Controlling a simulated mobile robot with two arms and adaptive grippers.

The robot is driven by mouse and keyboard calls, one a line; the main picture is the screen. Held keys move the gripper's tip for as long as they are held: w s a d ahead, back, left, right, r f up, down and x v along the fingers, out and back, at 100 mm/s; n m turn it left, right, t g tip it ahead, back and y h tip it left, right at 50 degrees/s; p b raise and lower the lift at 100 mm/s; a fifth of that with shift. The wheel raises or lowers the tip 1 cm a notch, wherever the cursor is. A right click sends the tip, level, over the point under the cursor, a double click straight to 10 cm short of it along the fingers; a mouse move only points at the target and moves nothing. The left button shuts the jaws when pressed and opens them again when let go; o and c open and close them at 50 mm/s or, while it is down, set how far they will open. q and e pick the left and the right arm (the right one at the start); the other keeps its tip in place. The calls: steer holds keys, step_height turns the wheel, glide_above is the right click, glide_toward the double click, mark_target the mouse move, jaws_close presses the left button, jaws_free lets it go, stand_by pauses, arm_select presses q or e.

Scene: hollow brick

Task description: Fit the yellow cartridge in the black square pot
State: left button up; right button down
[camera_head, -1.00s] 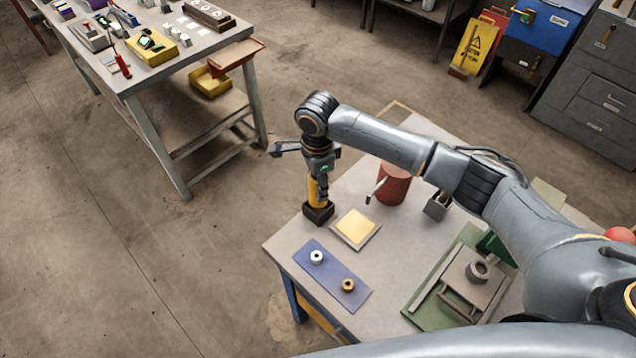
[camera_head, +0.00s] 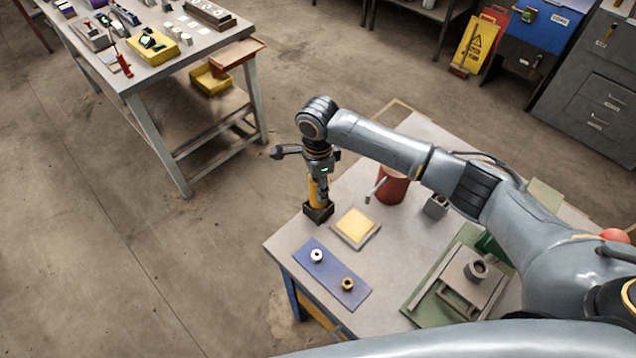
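The yellow cartridge (camera_head: 314,192) stands roughly upright at the table's left corner. My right gripper (camera_head: 321,196) reaches down on it from above, with a dark finger along its right side, and appears shut on it. The black square pot (camera_head: 319,215) sits on the table directly beneath. The cartridge's lower end is at the pot's mouth; how deep it sits inside I cannot tell. The gripper hides the cartridge's upper part. My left gripper is not in view.
Near the pot are a tray with a yellow pad (camera_head: 355,227), a purple mat (camera_head: 330,283) with two small rings, a red canister (camera_head: 392,187), and a green mat (camera_head: 424,308) with a grey fixture. My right arm spans above the table.

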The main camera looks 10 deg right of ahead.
steer(key=shift+f, duration=0.2)
steer(key=shift+f, duration=0.3)
steer(key=shift+f+b, duration=1)
steer(key=shift+f, duration=1.3)
stand_by(0.5)
steer(key=c, duration=0.6)
jaws_free()
steer(key=shift+f, duration=0.1)
steer(key=shift+c, duration=0.2)
step_height(320, 180, up, 12)
steer(key=shift+r, duration=0.1)
steer(key=shift+a, duration=0.1)
